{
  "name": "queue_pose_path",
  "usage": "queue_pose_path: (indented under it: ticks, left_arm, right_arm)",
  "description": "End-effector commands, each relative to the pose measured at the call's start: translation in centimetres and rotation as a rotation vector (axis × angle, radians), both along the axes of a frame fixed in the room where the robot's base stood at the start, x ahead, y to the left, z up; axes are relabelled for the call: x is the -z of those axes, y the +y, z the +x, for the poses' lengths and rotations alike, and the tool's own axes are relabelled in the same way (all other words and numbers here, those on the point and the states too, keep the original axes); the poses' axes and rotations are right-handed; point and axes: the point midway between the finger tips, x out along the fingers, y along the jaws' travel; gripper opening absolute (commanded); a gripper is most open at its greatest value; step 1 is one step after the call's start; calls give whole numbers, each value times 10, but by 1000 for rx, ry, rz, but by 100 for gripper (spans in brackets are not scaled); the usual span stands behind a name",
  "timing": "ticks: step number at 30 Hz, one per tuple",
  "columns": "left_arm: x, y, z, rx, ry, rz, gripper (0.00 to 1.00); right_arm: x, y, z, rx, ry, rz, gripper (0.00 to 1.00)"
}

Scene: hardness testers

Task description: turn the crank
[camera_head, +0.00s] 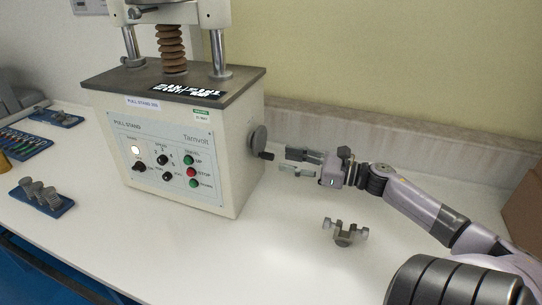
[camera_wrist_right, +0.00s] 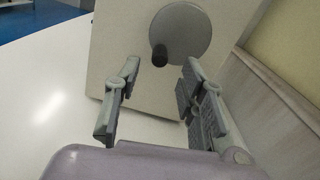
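The crank (camera_head: 257,140) is a grey disc with a short dark handle on the right side of the pull stand (camera_head: 160,150), a cream box with a dark top. In the right wrist view the crank's disc (camera_wrist_right: 181,32) is ahead, with its black handle (camera_wrist_right: 159,56) at the lower left of the disc. My right gripper (camera_head: 296,161) is open and empty, just right of the crank. In the wrist view its fingers (camera_wrist_right: 160,84) are spread to either side below the handle, which shows between them and a little beyond the tips. My left gripper is not in view.
A small metal clamp (camera_head: 343,232) stands on the white table (camera_head: 270,260) in front of my right arm. Blue trays (camera_head: 47,202) with metal parts lie at left. A backsplash (camera_head: 400,145) runs behind, and a brown box (camera_head: 524,212) is at the right edge.

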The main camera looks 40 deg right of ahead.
Motion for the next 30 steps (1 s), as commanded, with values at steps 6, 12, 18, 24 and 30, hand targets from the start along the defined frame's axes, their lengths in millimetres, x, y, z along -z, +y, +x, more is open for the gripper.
queue_pose_path:
  ticks: [6,12,18,24,30]
  left_arm:
    - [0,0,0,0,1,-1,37]
    - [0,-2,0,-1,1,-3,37]
    - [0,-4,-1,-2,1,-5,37]
    - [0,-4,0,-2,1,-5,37]
    - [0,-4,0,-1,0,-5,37]
  right_arm:
    - [-2,18,35,-1,-3,0,37]
    - [0,26,49,1,-1,1,37]
    - [0,28,53,1,0,0,37]
    - [0,28,53,1,0,0,36]
    - [0,28,53,1,0,1,23]
